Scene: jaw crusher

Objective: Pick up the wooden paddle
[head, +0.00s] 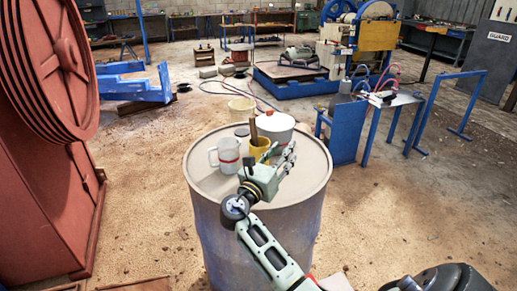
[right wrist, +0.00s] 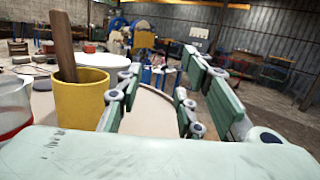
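The wooden paddle (head: 254,132) stands tilted in a yellow cup (head: 259,146) on top of a large drum (head: 205,178). In the right wrist view the brown paddle (right wrist: 63,45) rises from the yellow cup (right wrist: 78,104), left of my fingers; its lower end is hidden inside the cup. My right gripper (head: 287,155) is just right of the cup, over the drum top. In the right wrist view its fingers (right wrist: 160,92) are apart with nothing between them. My left gripper is not in view.
A white mug with a red band (head: 229,157) stands left of the cup. A white pot (head: 275,126) is close behind it, and a small dark disc (head: 242,131) lies behind the mug. The drum top's front left is clear. A large red machine (head: 45,170) stands at the left.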

